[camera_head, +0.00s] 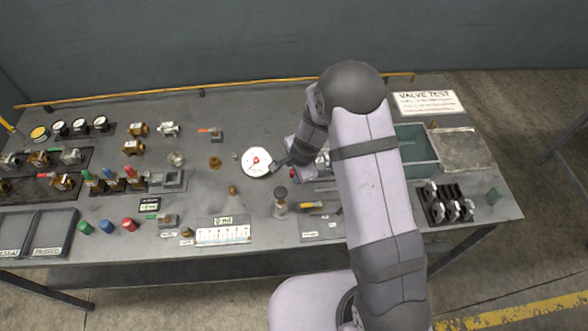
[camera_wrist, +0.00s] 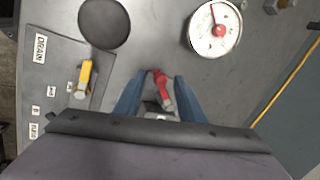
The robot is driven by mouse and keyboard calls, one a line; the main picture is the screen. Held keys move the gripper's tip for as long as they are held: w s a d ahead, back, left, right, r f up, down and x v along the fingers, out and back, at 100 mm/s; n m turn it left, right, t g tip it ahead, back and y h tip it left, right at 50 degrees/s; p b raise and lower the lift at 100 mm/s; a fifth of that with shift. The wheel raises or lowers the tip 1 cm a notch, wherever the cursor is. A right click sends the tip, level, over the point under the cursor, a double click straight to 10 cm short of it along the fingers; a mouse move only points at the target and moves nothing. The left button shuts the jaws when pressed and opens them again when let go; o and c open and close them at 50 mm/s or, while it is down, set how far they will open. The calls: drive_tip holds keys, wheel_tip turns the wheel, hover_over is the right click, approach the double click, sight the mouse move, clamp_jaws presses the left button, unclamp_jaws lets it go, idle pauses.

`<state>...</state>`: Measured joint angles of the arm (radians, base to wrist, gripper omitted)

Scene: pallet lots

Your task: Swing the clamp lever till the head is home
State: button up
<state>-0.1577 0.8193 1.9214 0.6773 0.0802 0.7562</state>
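The clamp lever (camera_wrist: 161,86) has a red grip and shows between my fingers in the wrist view, over a small grey metal body (camera_wrist: 157,107). Its red end (camera_head: 293,173) just shows beside my wrist in the head view. My gripper (camera_wrist: 162,76) has two blue fingers spread apart, one on each side of the red lever. A gap shows on both sides, so the fingers are open and not closed on it. The clamp head is mostly hidden by my gripper and arm, and I cannot tell its position.
A white dial gauge (camera_head: 256,161) with a red needle stands close to the left of my gripper. A dark round knob (camera_wrist: 104,22) on a post and a yellow-handled valve (camera_wrist: 83,80) are nearby. A green bin (camera_head: 416,150) lies right of my arm. Several valves crowd the table's left.

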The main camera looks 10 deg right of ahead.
drive_tip(key=shift+r, duration=0.1)
drive_tip(key=p+v, duration=0.2)
drive_tip(key=v, duration=0.5)
drive_tip(key=shift+p, duration=0.35)
drive_tip(key=shift+c, duration=0.2)
